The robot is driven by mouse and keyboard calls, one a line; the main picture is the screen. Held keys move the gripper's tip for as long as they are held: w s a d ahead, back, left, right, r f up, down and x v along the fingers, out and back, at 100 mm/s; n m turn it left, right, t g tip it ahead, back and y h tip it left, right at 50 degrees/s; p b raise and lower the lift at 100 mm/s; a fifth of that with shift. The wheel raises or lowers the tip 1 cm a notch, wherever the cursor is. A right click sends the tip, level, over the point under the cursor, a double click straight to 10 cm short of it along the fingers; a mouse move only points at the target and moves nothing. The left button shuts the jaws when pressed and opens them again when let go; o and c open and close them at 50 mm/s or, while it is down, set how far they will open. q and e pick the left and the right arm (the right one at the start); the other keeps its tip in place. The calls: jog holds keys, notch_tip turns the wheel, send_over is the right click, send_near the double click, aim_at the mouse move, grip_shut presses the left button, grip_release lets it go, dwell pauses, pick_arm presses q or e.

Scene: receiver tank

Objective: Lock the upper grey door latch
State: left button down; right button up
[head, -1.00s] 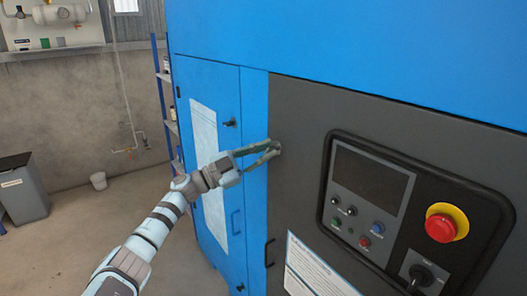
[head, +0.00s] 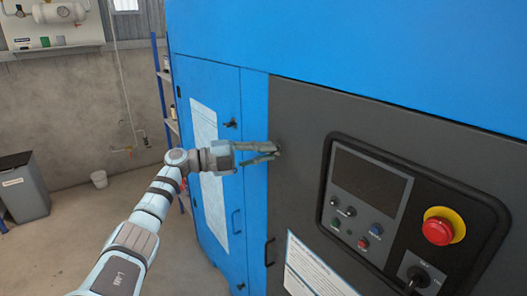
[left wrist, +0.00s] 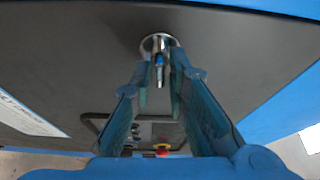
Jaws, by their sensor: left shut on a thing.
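The upper grey door latch (head: 276,144) is a small fitting near the upper left edge of the dark grey door (head: 300,110). In the left wrist view it is a round metal base (left wrist: 158,41) with a narrow lever standing out from it. My left gripper (head: 270,152) reaches it from the left, its fingertips at the latch. In the left wrist view its fingers (left wrist: 158,84) sit on either side of the lever, shut on it. The fingers partly hide the latch in the head view. My right gripper is in neither view.
A control panel (head: 370,185) with a red emergency button (head: 438,231) and a key switch (head: 417,277) is at the right. A blue door (head: 222,90) with a black latch (head: 230,124) and handle (head: 236,221) is at the left. A door handle (head: 269,252) is below.

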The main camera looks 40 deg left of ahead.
pick_arm(q)
jog(key=shift+r+m, duration=0.15)
jog(key=shift+m, duration=0.35)
jog(key=c, duration=1.7)
grip_release()
jog(key=shift+w+a, duration=0.1)
jog(key=shift+w, duration=0.05)
jog(key=v, duration=1.2)
jog(key=shift+r, duration=0.1)
